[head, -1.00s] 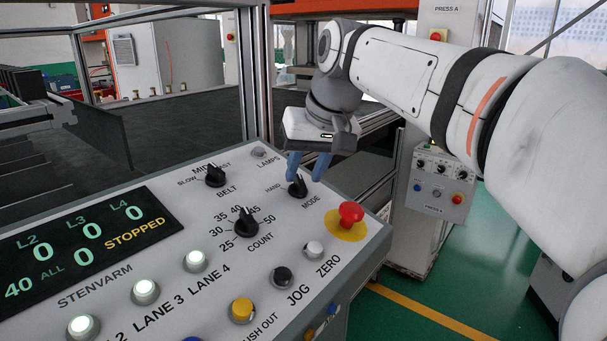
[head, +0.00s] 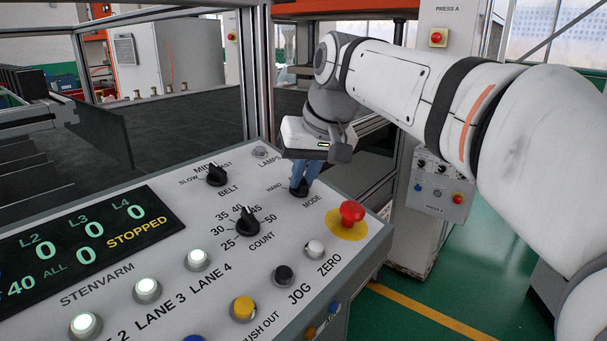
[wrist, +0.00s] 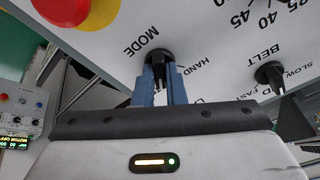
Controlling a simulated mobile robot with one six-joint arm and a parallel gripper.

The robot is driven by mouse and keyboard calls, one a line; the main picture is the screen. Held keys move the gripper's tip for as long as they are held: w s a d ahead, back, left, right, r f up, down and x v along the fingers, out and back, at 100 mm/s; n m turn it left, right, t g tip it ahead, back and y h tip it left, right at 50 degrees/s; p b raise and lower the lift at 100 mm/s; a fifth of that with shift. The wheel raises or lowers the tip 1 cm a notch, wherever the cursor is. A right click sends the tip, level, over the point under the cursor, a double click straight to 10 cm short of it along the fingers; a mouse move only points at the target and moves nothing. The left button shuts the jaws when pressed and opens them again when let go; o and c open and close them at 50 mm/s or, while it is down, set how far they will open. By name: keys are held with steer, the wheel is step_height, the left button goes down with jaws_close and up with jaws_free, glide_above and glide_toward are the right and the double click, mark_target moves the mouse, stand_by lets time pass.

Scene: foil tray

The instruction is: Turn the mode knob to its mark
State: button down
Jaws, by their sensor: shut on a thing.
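The black mode knob (head: 299,191) sits on the sloped grey control panel (head: 362,245), above its MODE label. In the wrist view the knob (wrist: 158,56) lies between the two blue fingers. My gripper (head: 305,179) is shut on the knob from above. It also shows in the wrist view (wrist: 159,75). The fingers cover much of the knob in the head view. The word HAND shows to one side of the knob; the other position label is mostly hidden by a finger in the wrist view.
A red mushroom button (head: 352,212) on a yellow disc stands close to the right of the mode knob. The belt knob (head: 216,175) and count knob (head: 247,221) are to the left. A lamps button (head: 260,152) is beyond. The display (head: 85,242) reads STOPPED.

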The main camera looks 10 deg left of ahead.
stand_by(0.3)
steer(key=n, duration=0.7)
steer(key=shift+g+y+b, duration=0.3)
steer(key=n, duration=0.3)
steer(key=shift+n, duration=0.3)
steer(key=shift+n+g, duration=0.5)
steer(key=shift+n, duration=1.3)
steer(key=c, duration=1.5)
jaws_free()
steer(key=shift+d+r, duration=0.1)
